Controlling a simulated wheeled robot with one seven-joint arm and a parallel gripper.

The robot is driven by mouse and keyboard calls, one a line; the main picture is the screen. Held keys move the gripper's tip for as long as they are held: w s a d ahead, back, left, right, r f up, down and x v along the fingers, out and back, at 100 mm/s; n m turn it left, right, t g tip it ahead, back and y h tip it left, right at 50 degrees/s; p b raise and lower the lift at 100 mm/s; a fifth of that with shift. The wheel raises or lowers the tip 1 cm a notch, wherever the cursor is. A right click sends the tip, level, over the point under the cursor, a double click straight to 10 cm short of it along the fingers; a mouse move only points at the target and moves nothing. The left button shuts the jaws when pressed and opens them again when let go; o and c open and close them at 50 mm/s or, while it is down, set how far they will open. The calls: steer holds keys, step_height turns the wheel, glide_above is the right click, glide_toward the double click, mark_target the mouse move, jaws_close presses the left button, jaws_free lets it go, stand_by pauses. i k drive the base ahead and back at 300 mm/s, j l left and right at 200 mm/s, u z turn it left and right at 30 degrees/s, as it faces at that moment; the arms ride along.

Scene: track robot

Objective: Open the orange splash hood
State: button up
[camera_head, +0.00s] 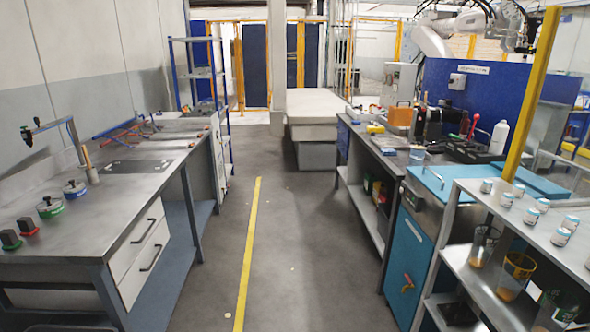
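A small orange box-like thing (399,116) stands toward the far end of the right-hand workbench (367,146). It is the only orange piece there that looks like a hood, but it is too small to tell for sure that it is the splash hood. I cannot tell whether it is open or shut. No handle or hinge can be made out on it. My gripper is not in view.
A clear grey aisle with a yellow floor line (249,240) runs ahead. The left bench (165,178) has drawers. At right stand a blue cabinet (408,262), a shelf with jars (480,259) and a yellow post (531,95). A pale block (315,106) stands at the back.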

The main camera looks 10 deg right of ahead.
mark_target(403, 116)
steer(key=i, duration=3.8)
steer(key=i+j+z, duration=0.2)
steer(key=i+z, duration=0.2)
steer(key=i, duration=0.25)
steer(key=i+j+z, duration=0.4)
steer(key=i, duration=0.25)
steer(key=i+j+z, duration=0.8)
steer(key=i+j, duration=0.2)
steer(key=j, duration=0.25)
steer(key=j+z, duration=0.15)
steer(key=z, duration=0.55)
steer(key=i+j+z, duration=0.1)
steer(key=j+z, duration=0.25)
steer(key=j, duration=0.2)
steer(key=j+z, duration=0.35)
steer(key=j, duration=0.25)
steer(key=j+z, duration=0.35)
steer(key=j, duration=0.85)
steer(key=k+j+z, duration=0.1)
steer(key=j, duration=0.5)
steer(key=k+j, duration=0.1)
steer(key=j, duration=0.55)
steer(key=j+z, duration=0.15)
steer(key=j, duration=0.85)
